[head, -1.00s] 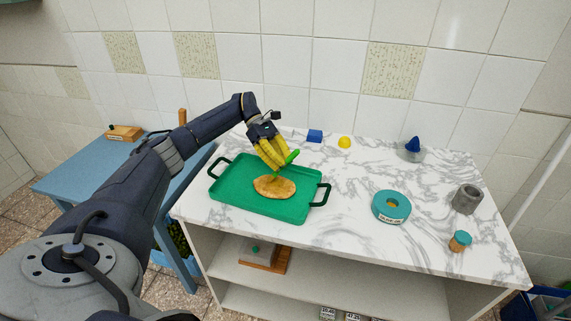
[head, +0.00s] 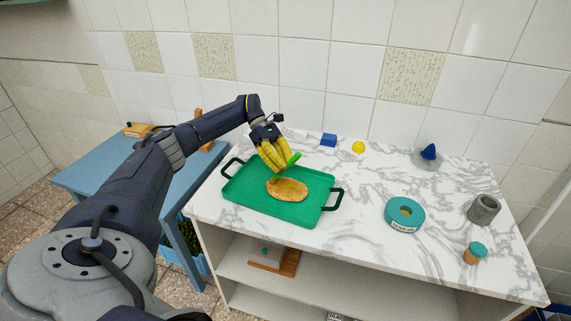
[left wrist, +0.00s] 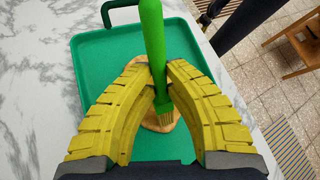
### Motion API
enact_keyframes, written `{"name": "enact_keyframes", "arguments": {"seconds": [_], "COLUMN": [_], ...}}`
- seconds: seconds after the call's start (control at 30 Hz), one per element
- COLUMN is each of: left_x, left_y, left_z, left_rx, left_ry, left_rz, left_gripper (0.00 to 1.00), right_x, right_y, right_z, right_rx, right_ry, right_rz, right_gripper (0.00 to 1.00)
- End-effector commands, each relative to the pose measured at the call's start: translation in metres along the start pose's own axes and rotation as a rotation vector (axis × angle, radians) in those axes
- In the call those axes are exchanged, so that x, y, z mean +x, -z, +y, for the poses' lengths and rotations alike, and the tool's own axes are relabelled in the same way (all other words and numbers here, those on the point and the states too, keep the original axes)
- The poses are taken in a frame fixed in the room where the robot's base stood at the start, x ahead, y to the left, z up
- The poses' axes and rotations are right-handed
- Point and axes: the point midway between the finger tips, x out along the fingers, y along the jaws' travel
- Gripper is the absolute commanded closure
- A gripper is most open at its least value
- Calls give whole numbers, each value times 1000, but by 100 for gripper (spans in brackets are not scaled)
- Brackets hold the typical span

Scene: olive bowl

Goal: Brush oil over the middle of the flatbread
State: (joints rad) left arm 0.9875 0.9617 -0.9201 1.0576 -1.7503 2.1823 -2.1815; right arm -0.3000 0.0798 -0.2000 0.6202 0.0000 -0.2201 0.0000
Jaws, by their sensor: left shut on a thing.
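My left gripper (head: 277,170) is shut on a green brush (head: 294,159) above the tray. In the left wrist view its yellow fingers (left wrist: 158,72) close on the green handle (left wrist: 152,35), and the bristles (left wrist: 163,117) point down over the flatbread. I cannot tell whether the bristles touch it. The flatbread (head: 288,191) is a golden-brown oval on the green tray (head: 245,197); it also shows partly hidden behind the brush and fingers in the left wrist view (left wrist: 187,52). My right gripper is out of view.
A blue block (head: 328,140), a yellow ball (head: 358,147) and a clear dish with a blue item (head: 428,154) stand along the back. A grey cup (head: 484,209) and a teal-lidded jar (head: 475,253) are at the right. The marble between tray and bowl is clear.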

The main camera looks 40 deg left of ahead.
Motion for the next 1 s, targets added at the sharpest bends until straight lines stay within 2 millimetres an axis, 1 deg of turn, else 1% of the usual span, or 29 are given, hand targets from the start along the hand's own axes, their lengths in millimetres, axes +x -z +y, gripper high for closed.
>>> {"name": "enact_keyframes", "arguments": {"seconds": [0.5,0.77,1.0], "left_x": [24,30,42], "left_y": [-21,-25,-35], "left_z": [8,10,14], "left_rx": [3,1,3], "left_ry": [0,1,2], "left_rz": [0,0,0], "left_gripper": [100,100,100], "right_x": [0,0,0], "right_y": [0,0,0], "right_z": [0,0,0], "right_rx": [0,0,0], "right_ry": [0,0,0], "right_rz": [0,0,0], "right_gripper": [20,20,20]}}
